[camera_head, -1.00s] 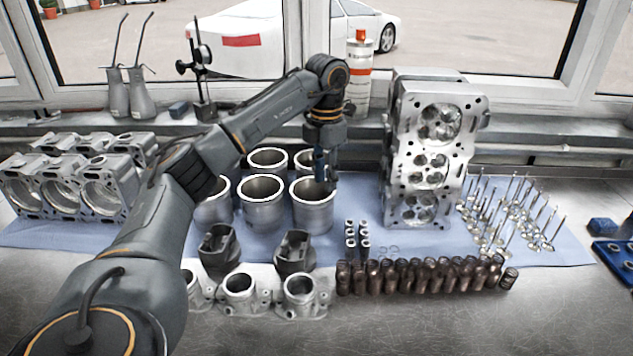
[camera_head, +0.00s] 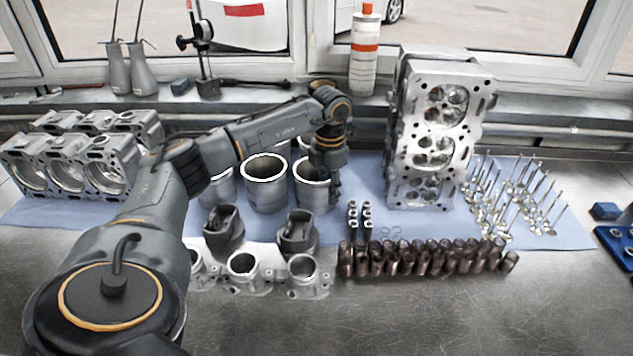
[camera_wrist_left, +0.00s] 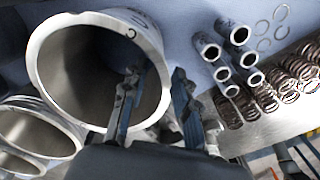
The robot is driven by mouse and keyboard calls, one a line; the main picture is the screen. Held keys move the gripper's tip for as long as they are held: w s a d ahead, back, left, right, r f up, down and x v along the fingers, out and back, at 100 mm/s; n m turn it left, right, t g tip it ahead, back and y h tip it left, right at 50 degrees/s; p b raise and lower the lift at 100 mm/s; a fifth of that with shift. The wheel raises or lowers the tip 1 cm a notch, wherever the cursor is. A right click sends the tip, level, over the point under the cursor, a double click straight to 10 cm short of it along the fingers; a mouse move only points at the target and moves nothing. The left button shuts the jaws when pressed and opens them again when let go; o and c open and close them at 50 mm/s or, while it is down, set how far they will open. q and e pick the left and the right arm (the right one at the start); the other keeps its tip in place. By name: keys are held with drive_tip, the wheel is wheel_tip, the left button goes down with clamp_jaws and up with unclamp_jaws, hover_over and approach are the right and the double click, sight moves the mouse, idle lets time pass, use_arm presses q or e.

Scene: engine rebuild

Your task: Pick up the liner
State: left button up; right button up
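Several grey metal cylinder liners stand upright with open tops on the blue mat. The front right liner (camera_head: 308,197) is beside my left gripper (camera_head: 335,190), which points down at its right side. In the left wrist view this liner (camera_wrist_left: 148,35) fills the upper left. My left gripper (camera_wrist_left: 157,100) is open there, one finger over the liner's opening and the other outside its right wall. The rim section lies between the fingers; I cannot tell whether they touch it. Another liner (camera_head: 264,192) stands to the left. My right gripper is not in view.
A tall cylinder head (camera_head: 405,150) stands right of the liners, with valves (camera_head: 520,200) beyond it. Springs (camera_head: 430,258), small tubes (camera_head: 360,220) and two dark pistons (camera_head: 298,232) lie in front.

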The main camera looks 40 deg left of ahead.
use_arm(q)
drive_tip(key=shift+f, duration=1.4)
drive_tip(key=shift+s, duration=0.1)
clamp_jaws()
drive_tip(key=shift+r, duration=0.15)
